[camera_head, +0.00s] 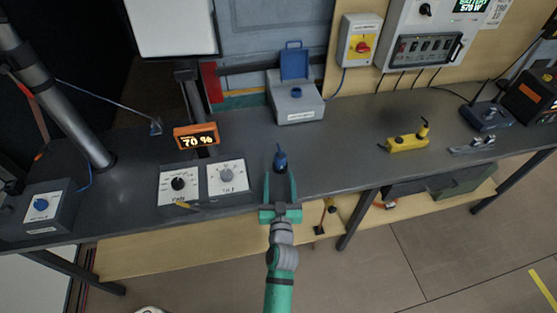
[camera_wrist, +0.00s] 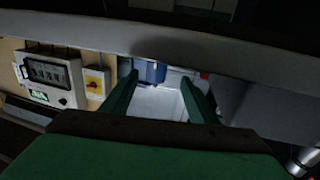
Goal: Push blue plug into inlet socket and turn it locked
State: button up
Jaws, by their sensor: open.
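The blue plug (camera_head: 281,161) stands upright near the front edge of the bench in the head view, with a dark stub on top. My green gripper (camera_head: 280,180) is open just in front of it, fingers pointing towards the bench. The plug shows at or between the fingertips, with no grip visible. The grey inlet box (camera_head: 296,108) stands farther back, its blue flap raised and a blue socket (camera_head: 296,92) on its top. In the wrist view, which looks upside down, a blue shape (camera_wrist: 152,71) shows between the open fingers; I cannot tell whether it is plug or flap.
Two dial boxes (camera_head: 179,186) and an orange display (camera_head: 196,136) stand left of the plug. A yellow connector (camera_head: 407,141) lies to the right. A red-and-yellow switch (camera_head: 360,41) is on the wall. The bench between plug and inlet box looks clear.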

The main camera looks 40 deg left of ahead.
aim_at(280, 165)
jog(key=shift+d+x, duration=0.2)
jog(key=shift+x, duration=1)
jog(key=shift+r+x, duration=0.2)
jog(key=shift+x, duration=3.1)
jog(key=shift+w+d, duration=0.1)
jog(key=shift+w, duration=0.05)
jog(key=c, duration=1.2)
